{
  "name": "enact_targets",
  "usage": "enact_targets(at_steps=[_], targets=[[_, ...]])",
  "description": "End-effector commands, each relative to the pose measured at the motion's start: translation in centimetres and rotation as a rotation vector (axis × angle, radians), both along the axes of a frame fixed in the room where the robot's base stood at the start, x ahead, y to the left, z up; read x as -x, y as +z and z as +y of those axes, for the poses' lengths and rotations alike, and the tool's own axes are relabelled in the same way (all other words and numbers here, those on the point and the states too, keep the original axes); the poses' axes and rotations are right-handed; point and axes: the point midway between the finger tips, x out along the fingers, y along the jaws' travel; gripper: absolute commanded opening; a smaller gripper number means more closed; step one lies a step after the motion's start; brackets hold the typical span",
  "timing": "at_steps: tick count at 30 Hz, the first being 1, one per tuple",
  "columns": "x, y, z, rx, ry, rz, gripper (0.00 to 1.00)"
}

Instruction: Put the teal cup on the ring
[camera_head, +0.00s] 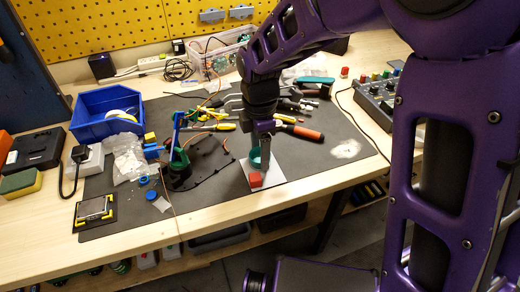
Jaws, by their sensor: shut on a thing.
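The teal cup (254,157) shows in the head view near the middle of the bench, partly hidden behind my gripper (262,152). My gripper points down and is shut on the cup. The cup is over a pale grey sheet (281,174); I cannot tell whether it touches the sheet.
A black servo arm with green and blue parts (180,168) stands left of the sheet. Pliers and screwdrivers, one red-handled (306,133), lie behind and to the right. A blue bin (105,112) is farther left.

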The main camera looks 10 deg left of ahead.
Motion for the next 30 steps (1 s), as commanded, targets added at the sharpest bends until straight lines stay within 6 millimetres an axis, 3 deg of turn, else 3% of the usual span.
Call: enact_targets(at_steps=[4, 5, 10, 18, 22, 30], targets=[[0.0, -0.4, 0.0, 0.0, 0.0, 0.0, 0.13], [0.0, -0.4, 0.0, 0.0, 0.0, 0.0, 0.67], [0.0, -0.3, 0.0, 0.0, 0.0, 0.0, 0.96], [0.0, -0.2, 0.0, 0.0, 0.0, 0.0, 0.96], [-0.1, 0.8, 0.0, -0.001, -0.001, -0.002, 0.96], [-0.1, 6.3, 0.0, -0.003, -0.001, -0.004, 0.96]])
